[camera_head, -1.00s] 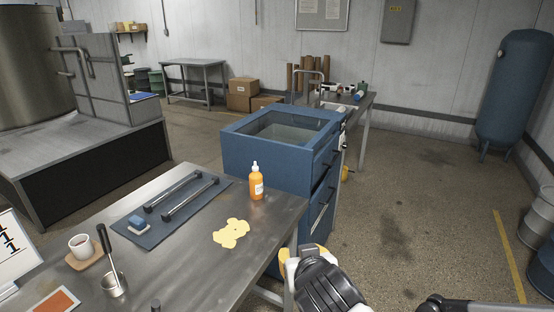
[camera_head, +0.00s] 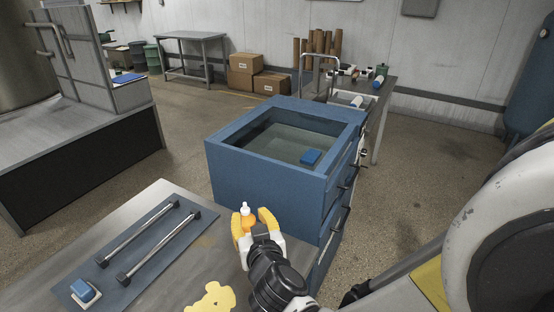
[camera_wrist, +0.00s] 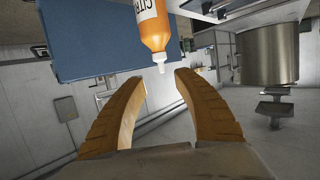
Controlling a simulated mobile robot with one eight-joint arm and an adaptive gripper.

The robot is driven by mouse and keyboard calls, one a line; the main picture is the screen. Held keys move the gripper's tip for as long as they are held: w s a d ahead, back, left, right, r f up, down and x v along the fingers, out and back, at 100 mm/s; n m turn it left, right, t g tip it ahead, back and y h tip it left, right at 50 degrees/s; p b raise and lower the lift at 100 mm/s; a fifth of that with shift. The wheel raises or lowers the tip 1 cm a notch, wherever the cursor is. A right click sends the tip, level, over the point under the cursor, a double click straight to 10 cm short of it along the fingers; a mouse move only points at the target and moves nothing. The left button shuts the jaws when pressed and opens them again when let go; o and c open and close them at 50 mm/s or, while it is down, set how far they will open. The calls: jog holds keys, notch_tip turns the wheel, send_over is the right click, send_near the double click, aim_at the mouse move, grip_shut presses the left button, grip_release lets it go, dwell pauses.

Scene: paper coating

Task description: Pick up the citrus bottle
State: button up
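The citrus bottle is orange with a white label and a white nozzle tip. In the head view the citrus bottle (camera_head: 248,222) shows its top between the fingers, at the far edge of the metal table; my gripper hides its lower part. In the wrist view the citrus bottle (camera_wrist: 153,28) appears upside down, just beyond the fingertips, with "CITR" readable on its label. My gripper (camera_head: 254,216) has yellow fingers, spread open on either side of the bottle in the head view. In the wrist view my gripper (camera_wrist: 158,76) is open with nothing between its fingers but the nozzle near the tips.
A blue basin cabinet (camera_head: 265,176) stands close beyond the table, with a blue block (camera_head: 311,157) in it. A mat (camera_head: 150,250) with two bars and a blue sponge (camera_head: 84,291) lies left.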

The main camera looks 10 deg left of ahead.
aim_at(245, 205)
jog(key=b+x, duration=0.2)
jog(key=x, duration=0.5)
jog(key=shift+a, duration=0.2)
jog(key=shift+r, duration=0.1)
grip_shut()
